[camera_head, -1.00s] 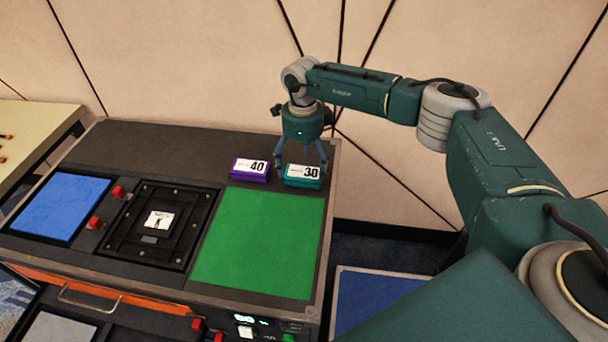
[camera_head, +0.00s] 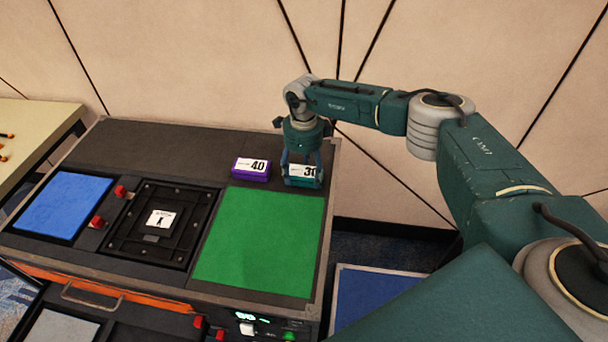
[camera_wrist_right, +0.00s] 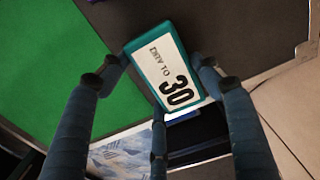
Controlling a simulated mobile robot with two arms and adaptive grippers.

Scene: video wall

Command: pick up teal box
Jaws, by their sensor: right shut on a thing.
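The teal box (camera_head: 303,182) with a white label reading 30 is at the back right of the dark console top, behind the green panel. My right gripper (camera_head: 302,170) comes down over it with its fingers closed around its sides. In the right wrist view the teal box (camera_wrist_right: 168,72) lies between the fingers of my right gripper (camera_wrist_right: 160,75), label facing the camera. I cannot tell whether the box is lifted off the surface. My left gripper is in neither view.
A purple box (camera_head: 251,169) labelled 40 stands just left of the teal box. The green panel (camera_head: 260,240) lies in front of both. A black square frame (camera_head: 158,225) and a blue panel (camera_head: 64,205) are further left. The wall (camera_head: 200,60) is behind.

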